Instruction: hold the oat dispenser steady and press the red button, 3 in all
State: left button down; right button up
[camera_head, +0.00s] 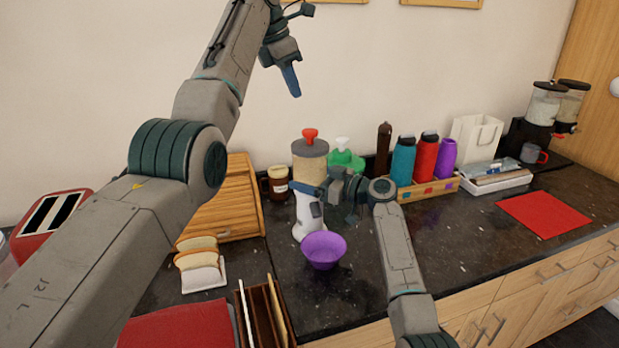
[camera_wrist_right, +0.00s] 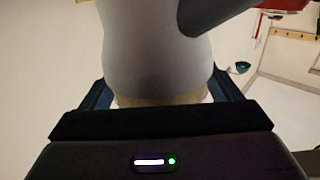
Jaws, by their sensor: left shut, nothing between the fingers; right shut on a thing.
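The oat dispenser (camera_head: 307,215) stands upright on the dark counter, with a white body, a clear section of oats under a grey lid, and a red button (camera_head: 309,135) on top. A purple bowl (camera_head: 322,249) sits in front of its foot. My right gripper (camera_head: 312,190) is shut on the dispenser's body from the right. In the right wrist view the pale body (camera_wrist_right: 155,50) fills the space between the fingers (camera_wrist_right: 160,92). My left gripper (camera_head: 292,82) is shut and empty, pointing down, high above and left of the red button and apart from it.
A jar (camera_head: 277,184) and a green-topped dispenser (camera_head: 345,160) stand beside and behind. A wooden crate with bottles (camera_head: 403,160) is to the right. A bread box (camera_head: 225,205), bread slices (camera_head: 199,260) and a toaster (camera_head: 48,222) are left.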

aim_at(306, 131)
dwell(0.6)
pick_arm(q)
jog(key=d+m+t+h, duration=0.1)
jog(key=m, duration=0.7)
jog(key=r+m+t+h, duration=0.1)
jog(key=m+h, duration=0.1)
jog(key=m, duration=0.7)
jog(key=w+d+r+m+h, duration=0.1)
jog(key=m, duration=0.7)
jog(key=shift+w+d+m+t, duration=0.1)
jog(key=shift+d+m+t, duration=0.25)
jog(key=shift+m+t, duration=0.05)
jog(key=shift+f, duration=0.2)
jog(key=shift+f, duration=4.3)
jog(key=shift+f, duration=0.1)
jog(key=shift+f, duration=0.3)
